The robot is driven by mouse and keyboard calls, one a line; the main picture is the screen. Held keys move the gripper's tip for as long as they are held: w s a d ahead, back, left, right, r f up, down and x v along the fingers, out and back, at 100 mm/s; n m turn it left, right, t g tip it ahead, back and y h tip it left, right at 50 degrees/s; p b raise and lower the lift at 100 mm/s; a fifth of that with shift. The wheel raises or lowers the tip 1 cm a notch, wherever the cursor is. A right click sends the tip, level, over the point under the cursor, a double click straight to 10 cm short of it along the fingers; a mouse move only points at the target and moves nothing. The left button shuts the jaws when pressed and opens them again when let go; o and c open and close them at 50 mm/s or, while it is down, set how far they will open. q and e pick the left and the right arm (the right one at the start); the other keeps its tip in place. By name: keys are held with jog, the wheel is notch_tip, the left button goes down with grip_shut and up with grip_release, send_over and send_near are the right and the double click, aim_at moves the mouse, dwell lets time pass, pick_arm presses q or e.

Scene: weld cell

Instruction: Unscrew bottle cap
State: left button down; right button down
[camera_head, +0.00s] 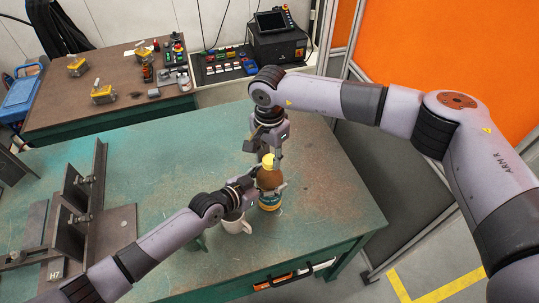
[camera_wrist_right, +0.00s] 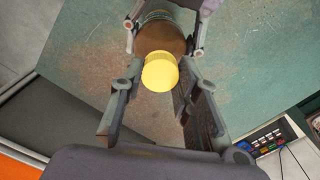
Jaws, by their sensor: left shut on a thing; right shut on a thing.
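My left gripper (camera_head: 268,188) comes in from the left and is shut around the bottle's body. My right gripper (camera_head: 268,153) points down from above and is shut on the yellow cap. In the right wrist view the cap (camera_wrist_right: 160,72) sits between the right fingers (camera_wrist_right: 160,82), and the bottle's brown shoulder (camera_wrist_right: 160,38) shows behind it, flanked by the left gripper's fingers. The left gripper partly hides the bottle's body.
A dark steel fixture (camera_head: 85,205) occupies the table's left part. The table's right side is clear.

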aim_at(270, 159)
jog(key=n, duration=0.3)
jog(key=shift+w+n, duration=0.1)
jog(key=shift+n, duration=0.3)
jog(key=n, duration=0.3)
jog(key=shift+n, duration=0.4)
jog(key=shift+r, duration=0.2)
jog(key=shift+r, duration=0.95)
jog(key=shift+r, duration=2.05)
pick_arm(q)
jog(key=shift+c, duration=1.8)
grip_release()
jog(key=shift+s, duration=0.1)
